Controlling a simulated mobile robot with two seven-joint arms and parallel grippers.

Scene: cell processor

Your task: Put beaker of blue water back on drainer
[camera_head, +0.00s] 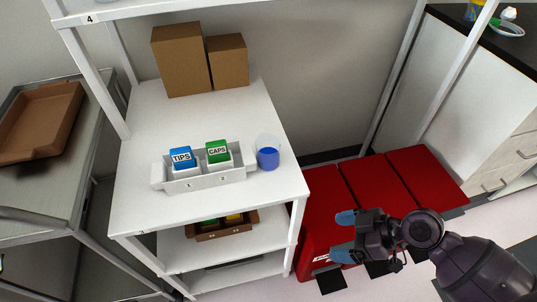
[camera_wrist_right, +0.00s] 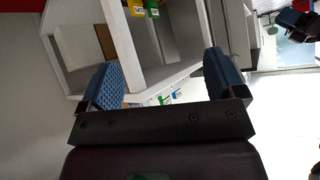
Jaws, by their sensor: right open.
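The beaker of blue water (camera_head: 268,158) stands upright on the white shelf top, just right of the white holder. Its clear upper part is faint. My right gripper (camera_head: 343,235) is open and empty, right of the shelf and above the red boxes, well apart from the beaker. Its two blue fingers also show spread apart in the right wrist view (camera_wrist_right: 162,80). A dark shape with blue parts at that view's top right looks like my left gripper (camera_wrist_right: 298,20); its jaws are unclear. I cannot make out a drainer.
The white holder (camera_head: 206,180) carries a blue TIPS box (camera_head: 181,157) and a green CAPS box (camera_head: 218,151). Cardboard boxes (camera_head: 181,60) stand behind. Shelf posts rise at the sides. Red boxes (camera_head: 425,176) fill the lower right. A dark counter (camera_head: 480,32) holds small items.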

